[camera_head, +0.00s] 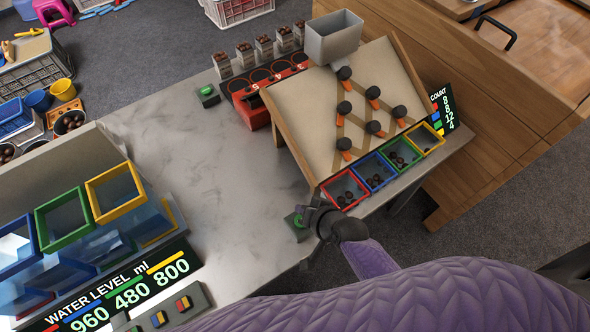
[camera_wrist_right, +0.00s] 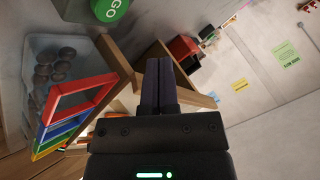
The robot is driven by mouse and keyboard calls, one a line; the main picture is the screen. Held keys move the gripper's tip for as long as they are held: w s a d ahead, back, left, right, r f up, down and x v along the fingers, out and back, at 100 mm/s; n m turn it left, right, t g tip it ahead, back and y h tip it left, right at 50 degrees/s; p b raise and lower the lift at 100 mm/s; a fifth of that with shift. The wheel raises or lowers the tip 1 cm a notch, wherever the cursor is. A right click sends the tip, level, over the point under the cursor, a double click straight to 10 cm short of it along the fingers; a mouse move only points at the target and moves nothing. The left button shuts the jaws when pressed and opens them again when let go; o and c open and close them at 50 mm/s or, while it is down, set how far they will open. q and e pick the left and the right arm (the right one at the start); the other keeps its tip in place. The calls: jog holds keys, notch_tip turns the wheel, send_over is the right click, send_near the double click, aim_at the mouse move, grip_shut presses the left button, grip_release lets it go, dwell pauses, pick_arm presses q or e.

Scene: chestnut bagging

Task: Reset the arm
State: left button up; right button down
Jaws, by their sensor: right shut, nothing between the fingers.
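My right gripper (camera_head: 312,212) is at the front of the grey table, at the end of my purple-sleeved arm. It is beside a green button (camera_head: 297,221) and left of the red bin (camera_head: 344,188). I cannot tell whether it touches the button in the head view. In the right wrist view its two dark fingers (camera_wrist_right: 159,84) are together with nothing between them, and the green GO button (camera_wrist_right: 110,9) is apart from them at the top. My left gripper is in neither view.
The sloped chestnut board (camera_head: 300,118) stands behind the colored bins. A second green button (camera_head: 207,91) is at the table's back. Colored-rim water tanks (camera_head: 116,192) and a water level display (camera_head: 122,288) fill the left. The marble tabletop (camera_head: 215,165) between is clear.

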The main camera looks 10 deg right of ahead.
jog(key=s+d+r+n+g+h, duration=0.2)
jog(key=s+d+r+n, duration=0.1)
jog(key=s+r, duration=0.35)
jog(key=s+d+r+n+g+h, duration=0.2)
jog(key=s+r+n+g, duration=0.1)
jog(key=s+r, duration=0.35)
jog(key=s+d+f+g+b, duration=0.15)
jog(key=f+b, duration=0.25)
jog(key=f, duration=1)
jog(key=s+f+b, duration=0.2)
jog(key=f+b, duration=0.1)
jog(key=f, duration=1)
pick_arm(q)
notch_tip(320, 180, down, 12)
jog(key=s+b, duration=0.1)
jog(key=b, duration=0.3)
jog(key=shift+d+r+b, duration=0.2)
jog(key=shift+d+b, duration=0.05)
jog(key=shift+b, duration=0.05)
pick_arm(e)
jog(key=s+d+f+g, duration=0.1)
jog(key=s+d+f, duration=0.1)
jog(key=s+f, duration=1)
jog(key=shift+s+d+f, duration=0.15)
jog(key=shift+s+f, duration=0.05)
jog(key=shift+f, duration=0.3)
